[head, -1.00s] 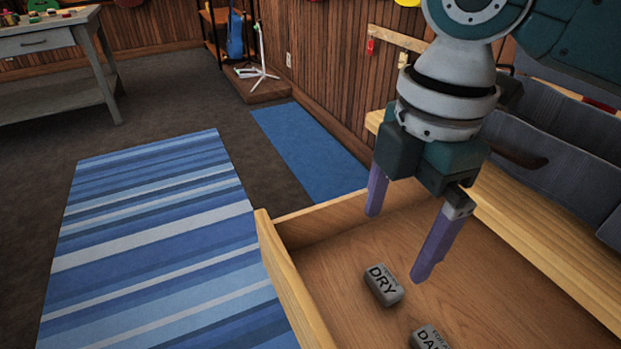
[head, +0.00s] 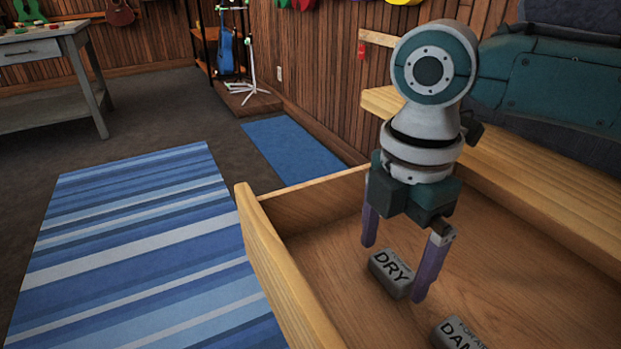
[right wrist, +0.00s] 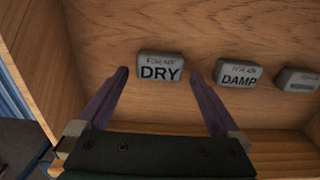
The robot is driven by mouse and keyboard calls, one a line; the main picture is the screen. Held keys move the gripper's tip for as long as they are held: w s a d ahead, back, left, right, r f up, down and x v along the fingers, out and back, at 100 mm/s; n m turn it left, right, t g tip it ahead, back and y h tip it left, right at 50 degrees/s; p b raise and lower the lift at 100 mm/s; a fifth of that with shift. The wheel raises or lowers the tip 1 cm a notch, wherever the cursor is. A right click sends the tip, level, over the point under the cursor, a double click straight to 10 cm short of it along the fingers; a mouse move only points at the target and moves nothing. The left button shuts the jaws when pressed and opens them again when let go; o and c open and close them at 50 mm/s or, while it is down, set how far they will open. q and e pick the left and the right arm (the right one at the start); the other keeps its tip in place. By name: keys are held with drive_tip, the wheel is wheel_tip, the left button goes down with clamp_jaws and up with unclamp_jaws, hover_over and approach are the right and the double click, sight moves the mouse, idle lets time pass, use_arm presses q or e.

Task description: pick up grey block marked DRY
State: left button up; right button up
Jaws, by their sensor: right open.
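The grey block marked DRY (head: 391,273) lies on the floor of an open wooden drawer (head: 330,258) in the head view. My right gripper (head: 394,272) is open and empty, pointing down into the drawer, with its purple fingers on either side of the block in the picture. In the right wrist view the DRY block (right wrist: 160,67) sits between and slightly beyond the open fingertips (right wrist: 159,74). I cannot tell whether a finger touches it. My left gripper is not in view.
A grey block marked DAMP (head: 457,333) lies nearby in the drawer and also shows in the right wrist view (right wrist: 238,73), close to the right finger. A third grey block (right wrist: 297,80) is farther right. The drawer's front wall (head: 285,275) stands left of the gripper.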

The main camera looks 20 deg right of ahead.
drive_tip(key=shift+f, duration=0.85)
drive_tip(key=shift+r, duration=0.1)
drive_tip(key=shift+c, duration=0.2)
drive_tip(key=c, duration=1.2)
